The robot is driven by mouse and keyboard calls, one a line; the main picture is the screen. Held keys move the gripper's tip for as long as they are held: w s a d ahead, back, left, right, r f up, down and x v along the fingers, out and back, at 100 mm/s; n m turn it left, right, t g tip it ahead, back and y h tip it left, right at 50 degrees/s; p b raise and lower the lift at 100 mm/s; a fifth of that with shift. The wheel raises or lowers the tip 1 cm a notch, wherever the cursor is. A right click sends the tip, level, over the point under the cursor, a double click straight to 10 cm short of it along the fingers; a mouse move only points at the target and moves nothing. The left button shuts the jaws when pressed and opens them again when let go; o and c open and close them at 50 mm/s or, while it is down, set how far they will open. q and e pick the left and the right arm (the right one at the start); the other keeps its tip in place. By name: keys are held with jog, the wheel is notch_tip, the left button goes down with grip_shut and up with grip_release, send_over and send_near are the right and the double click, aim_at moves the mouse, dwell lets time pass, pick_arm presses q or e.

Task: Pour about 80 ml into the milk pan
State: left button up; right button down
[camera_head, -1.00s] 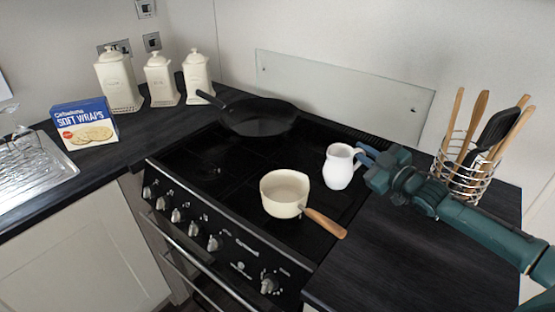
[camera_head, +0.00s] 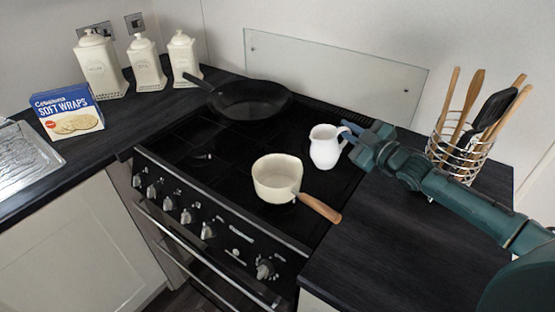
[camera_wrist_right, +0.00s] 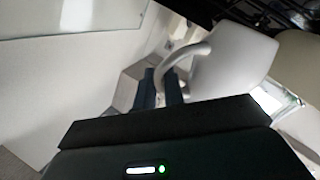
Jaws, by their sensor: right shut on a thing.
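The cream milk pan (camera_head: 277,180) with a wooden handle sits on the front right of the black hob, its handle pointing to the lower right. A white jug (camera_head: 324,148) is upright just behind and to the right of the pan, apart from it. My right gripper (camera_head: 348,132) is shut on the jug's handle from the right. In the right wrist view the gripper's fingers (camera_wrist_right: 160,88) are at the handle of the white jug (camera_wrist_right: 232,62). What is inside the jug and whether it touches the hob cannot be told. My left gripper is not in view.
A black frying pan (camera_head: 250,100) sits at the back of the hob (camera_head: 190,150). A wire utensil holder (camera_head: 460,158) stands on the right worktop behind my right arm. Lidded canisters (camera_head: 146,65) and a wraps box (camera_head: 68,112) stand at the left. The front right worktop (camera_head: 370,240) is clear.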

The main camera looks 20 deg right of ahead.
aim_at(314, 142)
jog(key=shift+s+a+n, duration=0.15)
jog(key=shift+a+n, duration=1)
jog(key=shift+n, duration=0.05)
pick_arm(q)
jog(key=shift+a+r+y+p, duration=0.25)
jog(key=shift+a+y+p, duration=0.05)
jog(key=shift+p, duration=0.65)
pick_arm(e)
jog(key=a+r+n+h, duration=0.2)
jog(key=a+r+n, duration=0.4)
jog(key=n, duration=0.1)
jog(key=shift+s+a+r+g, duration=0.3)
jog(key=shift+s+a+g, duration=0.05)
jog(key=shift+s+g, duration=0.1)
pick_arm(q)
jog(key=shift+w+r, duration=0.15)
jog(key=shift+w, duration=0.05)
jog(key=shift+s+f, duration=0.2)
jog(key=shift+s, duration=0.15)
pick_arm(e)
jog(key=shift+a+r+n, duration=0.2)
jog(key=shift+a+n, duration=0.05)
jog(key=shift+n, duration=0.15)
